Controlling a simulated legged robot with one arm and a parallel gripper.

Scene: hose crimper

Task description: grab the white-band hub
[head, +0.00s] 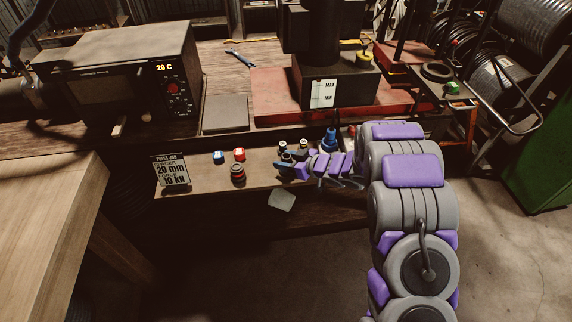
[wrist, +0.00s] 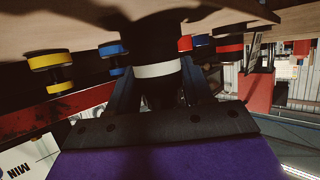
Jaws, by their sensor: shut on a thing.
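The white-band hub (wrist: 157,69) is a dark, wide cylinder with a white ring. It sits in the middle of the wrist view, between my two fingers. My gripper (head: 288,164) is low over the bench shelf in the head view, and it is shut on this hub. It also shows in the wrist view (wrist: 160,84), with a finger on either side of the hub. The lower part of the hub is in shadow and partly hidden by the gripper. In the head view the fingers are small and the hub is hard to make out.
A blue piece (head: 330,138) stands to the right. A job sign (head: 170,170) is at the shelf's left. The press (head: 335,85) rises behind.

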